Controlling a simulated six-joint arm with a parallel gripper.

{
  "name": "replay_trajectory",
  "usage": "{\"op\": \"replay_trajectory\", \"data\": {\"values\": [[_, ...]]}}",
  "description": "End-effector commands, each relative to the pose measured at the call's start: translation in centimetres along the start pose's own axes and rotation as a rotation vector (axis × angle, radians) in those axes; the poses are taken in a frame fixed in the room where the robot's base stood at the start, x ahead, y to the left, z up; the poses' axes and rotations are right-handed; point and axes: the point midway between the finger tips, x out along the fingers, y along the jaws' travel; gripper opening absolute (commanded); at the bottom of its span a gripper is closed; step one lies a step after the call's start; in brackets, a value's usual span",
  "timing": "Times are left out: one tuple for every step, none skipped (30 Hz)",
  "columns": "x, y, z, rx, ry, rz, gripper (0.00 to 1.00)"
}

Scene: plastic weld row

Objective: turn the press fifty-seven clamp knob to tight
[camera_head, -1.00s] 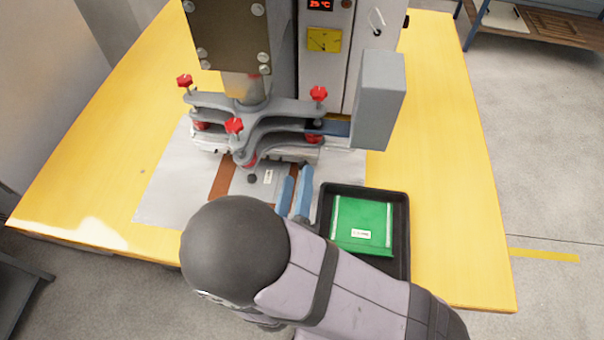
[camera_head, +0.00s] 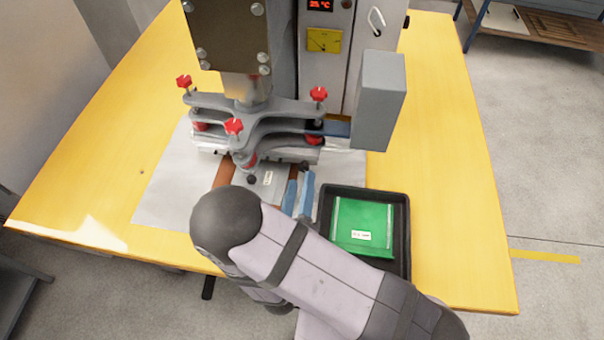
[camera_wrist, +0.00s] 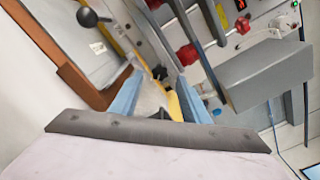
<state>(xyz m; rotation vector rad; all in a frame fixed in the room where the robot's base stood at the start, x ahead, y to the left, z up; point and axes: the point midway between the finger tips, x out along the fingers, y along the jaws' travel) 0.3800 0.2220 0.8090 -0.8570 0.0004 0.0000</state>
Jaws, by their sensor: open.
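The press (camera_head: 235,40) stands at the back of the yellow table, with a grey spider-shaped plate carrying red star knobs, one at the front (camera_head: 234,126) and one at the right (camera_head: 319,93). I cannot tell which knob is the clamp knob; no readable label shows. In the wrist view a black knob (camera_wrist: 159,72) lies just beyond my fingers, and red knobs (camera_wrist: 188,54) are further off. My gripper (camera_head: 299,182) is open, its blue fingers in front of the press's right side. In the wrist view nothing is clearly held between the fingers (camera_wrist: 160,98).
A black tray (camera_head: 404,215) with a green item (camera_head: 362,222) sits right of my gripper. A grey plate with a black ball knob (camera_head: 251,179) lies left of it. A grey box (camera_head: 380,100) juts from the press's right. The table's right side is clear.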

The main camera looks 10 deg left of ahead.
Motion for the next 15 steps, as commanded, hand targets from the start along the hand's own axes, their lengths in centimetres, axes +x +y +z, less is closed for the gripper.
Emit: {"op": "replay_trajectory", "data": {"values": [[0.7, -0.2, -0.1, 0.001, 0.004, -0.004, 0.42], [1.0, -0.2, -0.1, 0.001, 0.003, -0.003, 0.42], [1.4, -0.1, -0.1, 0.001, 0.004, -0.003, 0.42], [1.7, -0.1, 0.0, 0.001, 0.003, -0.002, 0.42], [1.9, -0.1, -0.1, 0.000, 0.003, -0.002, 0.42], [2.3, -0.1, -0.1, 0.000, 0.003, -0.001, 0.42], [2.4, -0.1, 0.0, 0.000, 0.002, -0.001, 0.42], [2.6, -0.1, 0.0, 0.000, 0.002, -0.001, 0.42], [2.8, -0.1, 0.0, 0.000, 0.002, -0.001, 0.42], [3.0, -0.1, 0.0, 0.001, 0.001, -0.001, 0.42], [3.0, 0.0, 0.0, 0.001, 0.001, 0.000, 0.42], [3.1, 0.0, 0.0, 0.001, 0.000, 0.000, 0.42], [3.2, 0.0, 0.0, 0.001, 0.000, 0.000, 0.42], [3.2, 0.0, 0.0, 0.001, 0.000, 0.000, 0.42], [3.2, 0.0, 0.0, 0.000, 0.000, 0.000, 0.42]]}}
